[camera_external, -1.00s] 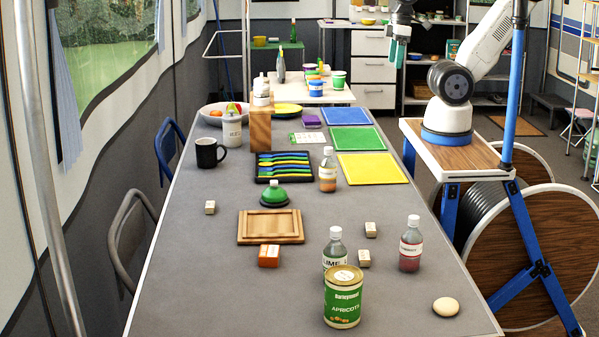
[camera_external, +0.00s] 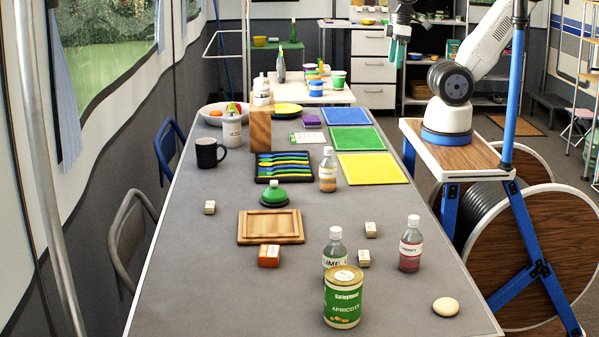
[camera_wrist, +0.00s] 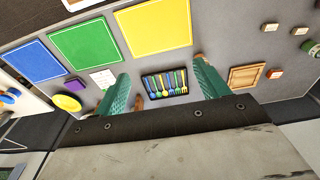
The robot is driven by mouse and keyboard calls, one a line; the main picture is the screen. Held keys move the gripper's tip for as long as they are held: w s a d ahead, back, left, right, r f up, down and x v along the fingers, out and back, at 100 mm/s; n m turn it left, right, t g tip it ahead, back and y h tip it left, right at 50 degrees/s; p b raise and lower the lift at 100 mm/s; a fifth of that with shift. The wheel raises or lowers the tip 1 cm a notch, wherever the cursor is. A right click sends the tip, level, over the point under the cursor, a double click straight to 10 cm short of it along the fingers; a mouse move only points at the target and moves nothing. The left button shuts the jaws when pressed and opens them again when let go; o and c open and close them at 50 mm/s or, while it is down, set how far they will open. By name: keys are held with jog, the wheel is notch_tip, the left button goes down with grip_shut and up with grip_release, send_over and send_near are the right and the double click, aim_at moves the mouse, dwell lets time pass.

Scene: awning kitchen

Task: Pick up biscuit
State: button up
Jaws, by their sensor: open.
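A pale, round, flattish thing that looks like the biscuit (camera_external: 445,306) lies on the grey table (camera_external: 200,290) near its front right corner, in the external view. I cannot make it out in the wrist view. My gripper (camera_external: 398,50) is raised at the back right in the external view, far from the biscuit. In the wrist view its two green fingers (camera_wrist: 161,70) are spread wide with nothing between them, above the table.
A green apricot can (camera_external: 343,305) stands left of the biscuit, and a red-labelled bottle (camera_external: 410,245) stands behind it. Small blocks (camera_external: 364,258), a wooden board (camera_external: 270,227) and a cutlery tray (camera_external: 284,168) lie farther back. The table around the biscuit is clear.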

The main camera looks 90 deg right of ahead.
jog(key=c, duration=0.5)
